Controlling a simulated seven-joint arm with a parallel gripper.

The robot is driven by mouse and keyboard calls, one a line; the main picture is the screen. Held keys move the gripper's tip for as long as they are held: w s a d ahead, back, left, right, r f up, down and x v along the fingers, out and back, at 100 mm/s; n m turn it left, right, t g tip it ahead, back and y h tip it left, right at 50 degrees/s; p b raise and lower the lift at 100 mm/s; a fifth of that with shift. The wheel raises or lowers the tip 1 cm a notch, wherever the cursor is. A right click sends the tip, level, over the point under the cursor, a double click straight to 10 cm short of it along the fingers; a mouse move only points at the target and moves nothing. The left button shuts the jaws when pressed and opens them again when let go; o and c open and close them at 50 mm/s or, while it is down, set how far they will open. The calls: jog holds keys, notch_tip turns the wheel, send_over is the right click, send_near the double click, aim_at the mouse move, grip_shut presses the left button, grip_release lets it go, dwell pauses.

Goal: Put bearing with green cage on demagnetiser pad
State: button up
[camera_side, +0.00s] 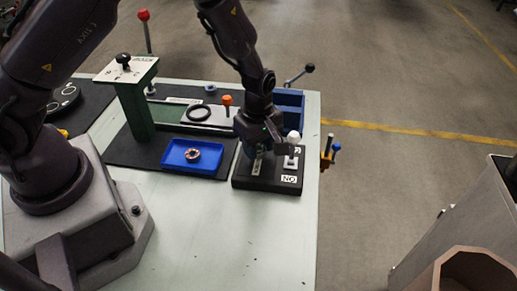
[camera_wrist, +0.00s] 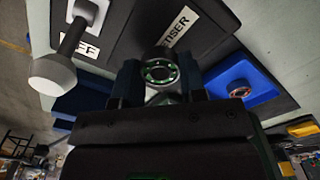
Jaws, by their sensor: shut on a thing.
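The bearing with green cage (camera_wrist: 160,73) is between the fingers of my gripper (camera_wrist: 158,84) in the wrist view, and the gripper is shut on it. The demagnetiser (camera_side: 262,182) is a black box with white labels and a white-knobbed lever, at the right of the table in the side view. It also shows in the wrist view (camera_wrist: 128,28), beyond the bearing. My gripper (camera_side: 262,150) is low over its top in the side view. The bearing is hidden there, and I cannot tell whether it touches the pad.
A blue tray (camera_side: 178,168) holds another bearing with a reddish cage (camera_side: 193,155), left of the demagnetiser. The white knob (camera_side: 293,136) stands close to my gripper's right. A green press stand (camera_side: 135,105) and a blue bin (camera_side: 290,98) stand farther back. The front table is clear.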

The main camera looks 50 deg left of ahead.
jog(key=shift+f, duration=0.7)
jog(key=shift+f, duration=0.3)
jog(key=o, duration=0.9)
jog(key=shift+o, duration=0.2)
jog(key=shift+r, duration=0.15)
notch_tip(320, 180, up, 12)
jog(key=r, duration=0.1)
notch_tip(320, 180, up, 13)
jog(key=m+t+h, duration=0.2)
jog(key=m+t, duration=0.1)
jog(key=m, duration=0.6)
send_over(259, 148)
jog(key=s+a, duration=0.2)
jog(key=s, duration=0.6)
jog(key=s+a+r+m+t+y, duration=0.2)
jog(key=s+r+m, duration=0.3)
jog(key=s+m, duration=0.4)
jog(key=shift+s+a+r+t, duration=0.2)
jog(key=shift+s+r+t, duration=0.15)
jog(key=shift+s, duration=0.6)
